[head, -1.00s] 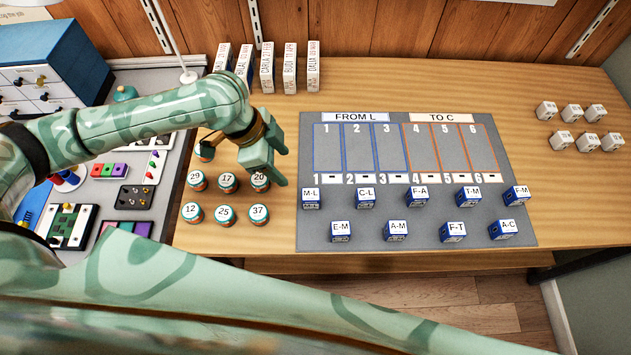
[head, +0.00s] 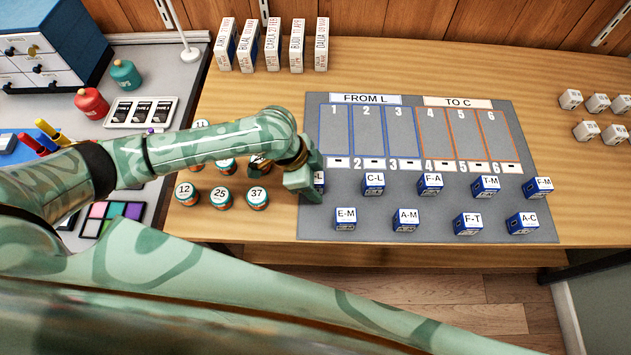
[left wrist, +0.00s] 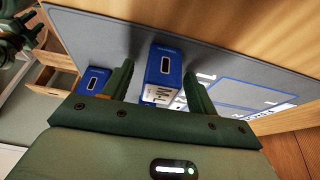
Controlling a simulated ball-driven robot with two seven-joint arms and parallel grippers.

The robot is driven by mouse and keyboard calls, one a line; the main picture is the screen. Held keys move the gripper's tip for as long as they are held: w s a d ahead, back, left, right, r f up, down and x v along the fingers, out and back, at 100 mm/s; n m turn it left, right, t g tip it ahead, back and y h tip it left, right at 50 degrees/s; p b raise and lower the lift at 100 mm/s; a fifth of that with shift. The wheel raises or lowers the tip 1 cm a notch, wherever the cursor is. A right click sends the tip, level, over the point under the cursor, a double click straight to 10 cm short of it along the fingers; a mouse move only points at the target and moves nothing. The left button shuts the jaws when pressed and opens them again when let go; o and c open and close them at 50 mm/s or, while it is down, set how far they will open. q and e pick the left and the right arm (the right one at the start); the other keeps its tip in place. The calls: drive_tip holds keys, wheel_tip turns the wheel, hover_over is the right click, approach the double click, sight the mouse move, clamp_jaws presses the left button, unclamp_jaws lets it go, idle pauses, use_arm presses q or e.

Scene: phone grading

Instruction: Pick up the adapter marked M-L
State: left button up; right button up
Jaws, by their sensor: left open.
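The adapter marked M-L (head: 320,178) is a blue and white block at the left end of the back adapter row on the grey mat (head: 285,233). In the head view my left gripper (head: 304,184) covers most of it. In the left wrist view the M-L adapter (left wrist: 164,68) stands between the two fingers of my left gripper (left wrist: 160,78), which are open, with a gap visible at the right finger.
E-M (head: 345,219) stands in front, and C-L (head: 373,183) to the right, with several similar adapters beyond. Numbered jars (head: 220,198) stand left of the mat. White boxes (head: 297,45) stand at the back. The outlined slots (head: 370,130) look empty.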

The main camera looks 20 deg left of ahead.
use_arm(q)
drive_tip(key=c, duration=1.1)
drive_tip(key=shift+o, duration=0.2)
drive_tip(key=shift+r, duration=0.1)
